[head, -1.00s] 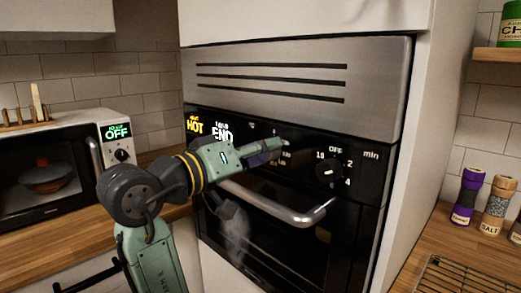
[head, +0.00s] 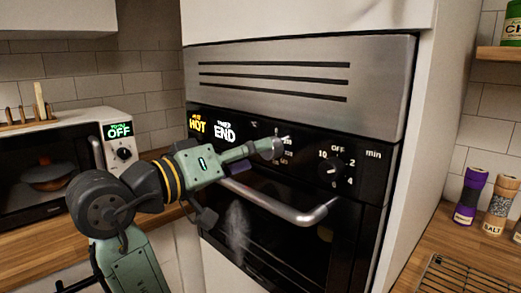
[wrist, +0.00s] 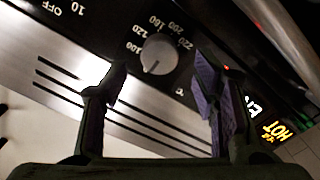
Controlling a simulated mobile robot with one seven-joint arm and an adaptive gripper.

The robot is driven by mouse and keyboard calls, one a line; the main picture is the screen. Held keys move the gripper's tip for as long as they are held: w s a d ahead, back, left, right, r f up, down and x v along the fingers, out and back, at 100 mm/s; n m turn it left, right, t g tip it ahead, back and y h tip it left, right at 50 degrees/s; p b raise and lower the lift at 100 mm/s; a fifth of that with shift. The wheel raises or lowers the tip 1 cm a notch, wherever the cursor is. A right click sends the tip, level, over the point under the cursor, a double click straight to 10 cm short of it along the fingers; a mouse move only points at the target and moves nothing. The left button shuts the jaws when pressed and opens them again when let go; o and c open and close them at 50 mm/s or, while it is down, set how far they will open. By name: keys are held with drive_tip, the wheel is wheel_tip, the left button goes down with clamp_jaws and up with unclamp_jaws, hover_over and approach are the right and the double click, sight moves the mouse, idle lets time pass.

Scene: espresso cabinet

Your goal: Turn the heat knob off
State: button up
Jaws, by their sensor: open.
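The heat knob (wrist: 160,54) is a round grey dial on the black oven panel, ringed by temperature numbers with a °C mark. In the wrist view it shows between the two open purple-padded fingers of my gripper (wrist: 159,68), just beyond their tips. A pale pointer line on it points down in that view. In the head view my gripper (head: 276,148) is at the panel and covers most of this knob. I cannot tell whether the fingers touch it. A yellow HOT sign (head: 197,126) and a white END sign (head: 224,134) are lit on the panel.
A second knob, the timer (head: 331,168), marked OFF and min, sits to the right. The oven door handle (head: 275,203) juts out below. Pale steam (head: 238,228) shows at the door. A microwave (head: 60,165) stands left; spice grinders (head: 470,197) stand right.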

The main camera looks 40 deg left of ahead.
drive_tip(key=s, duration=0.8)
drive_tip(key=shift+a, duration=0.3)
